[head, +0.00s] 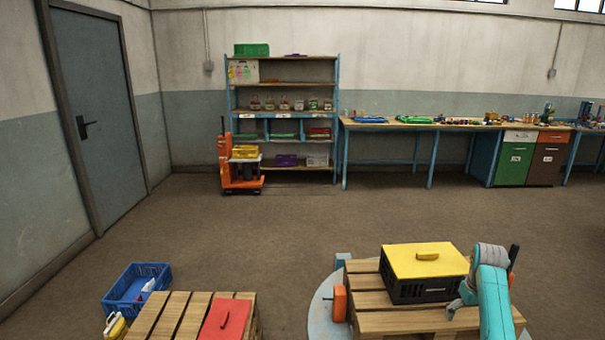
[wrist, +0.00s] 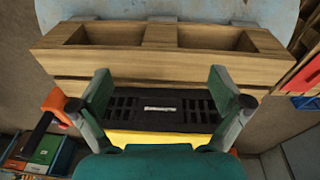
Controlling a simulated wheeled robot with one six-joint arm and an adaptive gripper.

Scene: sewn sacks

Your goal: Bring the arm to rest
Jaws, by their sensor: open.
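My gripper (wrist: 160,88) is open in the wrist view, its two green-padded fingers spread wide with nothing held between them. Beyond the fingers a black crate (wrist: 160,110) with a yellow lid (wrist: 160,138) shows, with the wooden pallet (wrist: 150,65) behind it. In the head view my teal arm (head: 492,300) is bent at the lower right, beside the black crate (head: 425,291) with its yellow lid (head: 425,257). The crate sits on the pallet (head: 430,322). Whether the fingers touch the crate cannot be told.
A second pallet (head: 172,316) with a red lid (head: 226,317) is at lower left, next to a blue crate (head: 136,288) on the floor. A shelf (head: 284,84), an orange stacker (head: 228,172) and a workbench (head: 400,126) line the back wall. The middle floor is clear.

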